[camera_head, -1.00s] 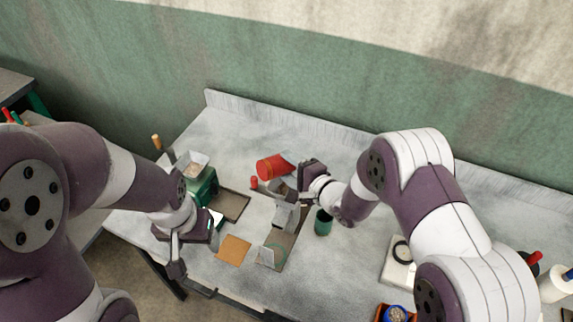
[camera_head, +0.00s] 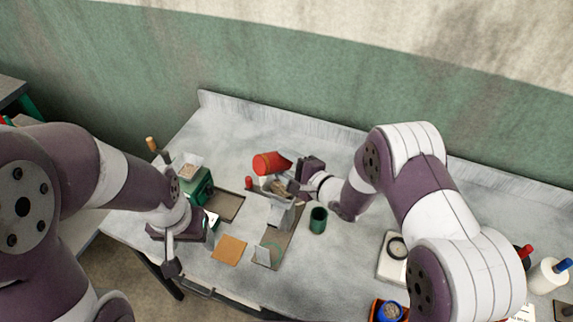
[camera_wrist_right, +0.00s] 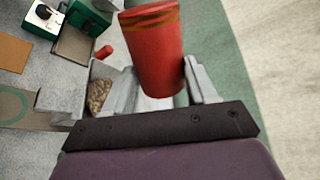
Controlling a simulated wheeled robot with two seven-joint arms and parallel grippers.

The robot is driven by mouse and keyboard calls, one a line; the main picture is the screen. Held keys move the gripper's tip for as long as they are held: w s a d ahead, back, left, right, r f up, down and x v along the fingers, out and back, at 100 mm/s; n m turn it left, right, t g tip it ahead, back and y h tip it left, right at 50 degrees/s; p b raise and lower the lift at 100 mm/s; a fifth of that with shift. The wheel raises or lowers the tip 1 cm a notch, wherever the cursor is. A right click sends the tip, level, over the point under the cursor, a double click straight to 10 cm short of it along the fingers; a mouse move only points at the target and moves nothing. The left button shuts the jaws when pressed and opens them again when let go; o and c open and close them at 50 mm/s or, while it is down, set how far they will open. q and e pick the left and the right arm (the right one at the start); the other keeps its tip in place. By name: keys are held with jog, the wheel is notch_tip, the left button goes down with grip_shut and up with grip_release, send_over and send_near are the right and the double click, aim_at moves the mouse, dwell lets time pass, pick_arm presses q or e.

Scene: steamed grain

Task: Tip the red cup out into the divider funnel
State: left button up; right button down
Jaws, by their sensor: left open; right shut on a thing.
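The red cup (camera_head: 268,163) is held above the table, tilted well over toward horizontal. My right gripper (camera_head: 291,175) is shut on it; the right wrist view shows the red cup (camera_wrist_right: 155,60) between the two grey fingers (camera_wrist_right: 160,88). The grey divider funnel (camera_head: 281,199) stands just below and in front of the cup. Brown grain (camera_wrist_right: 99,94) shows beside the left finger in the right wrist view, seemingly in the funnel's top. The cup's inside is hidden. My left gripper (camera_head: 176,250) is open and empty at the table's front left.
A green cup (camera_head: 318,221) stands right of the funnel. A green machine with a grain-filled hopper (camera_head: 198,187) and a tray (camera_head: 225,206) are to the left. A small red object (camera_head: 249,183), an orange-brown square (camera_head: 229,249) and a white scale (camera_head: 390,268) lie about. The back of the table is clear.

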notch_tip(320, 180, up, 8)
jog(key=n+t+h+b, duration=0.4)
jog(key=n+b, duration=0.7)
jog(key=n, duration=0.7)
jog(key=shift+t, duration=0.9)
